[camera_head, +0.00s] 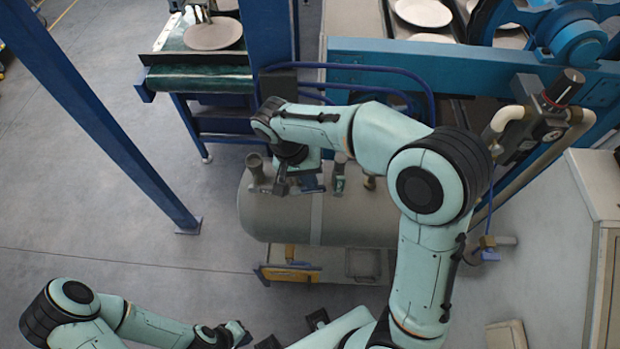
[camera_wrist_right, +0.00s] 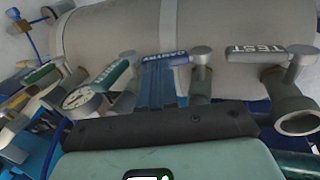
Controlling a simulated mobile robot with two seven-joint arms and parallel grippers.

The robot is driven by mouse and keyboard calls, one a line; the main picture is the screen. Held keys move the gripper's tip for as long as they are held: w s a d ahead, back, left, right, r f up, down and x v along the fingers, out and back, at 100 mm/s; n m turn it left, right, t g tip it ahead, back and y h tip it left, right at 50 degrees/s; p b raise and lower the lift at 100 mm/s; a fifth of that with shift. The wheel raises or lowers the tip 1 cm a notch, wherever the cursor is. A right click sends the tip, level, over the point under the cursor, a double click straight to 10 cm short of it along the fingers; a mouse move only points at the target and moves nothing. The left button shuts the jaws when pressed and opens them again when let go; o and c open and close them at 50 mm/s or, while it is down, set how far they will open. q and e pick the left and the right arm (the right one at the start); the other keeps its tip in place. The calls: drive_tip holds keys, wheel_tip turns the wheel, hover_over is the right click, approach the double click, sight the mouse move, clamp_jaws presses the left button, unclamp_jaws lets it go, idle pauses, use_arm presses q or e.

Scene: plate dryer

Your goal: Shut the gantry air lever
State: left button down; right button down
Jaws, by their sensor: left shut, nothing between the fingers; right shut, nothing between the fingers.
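The gantry air lever (camera_wrist_right: 163,58), with a blue face lettered GANTRY, shows in the right wrist view. It reaches left from its round grey pivot cap (camera_wrist_right: 201,56). My right gripper (camera_wrist_right: 158,90) has blue fingers, closed together, right at the lever's lower side; I cannot tell whether they touch it. In the head view my right gripper (camera_head: 312,186) is above the grey tank (camera_head: 350,222), and the gantry lever is hard to separate from it. My left gripper (camera_head: 240,332) is shut and empty at the bottom, far from the tank.
The TEST lever (camera_wrist_right: 257,51) is to the right and a green-faced lever (camera_wrist_right: 112,75) to the left, both close by. A round gauge (camera_wrist_right: 77,98) is beside the green one. A blue post (camera_head: 100,120) stands left of the tank. Open floor (camera_head: 110,230) lies left.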

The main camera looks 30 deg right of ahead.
use_arm(q)
drive_tip(key=shift+f, duration=0.1)
use_arm(e)
drive_tip(key=shift+f, duration=0.2)
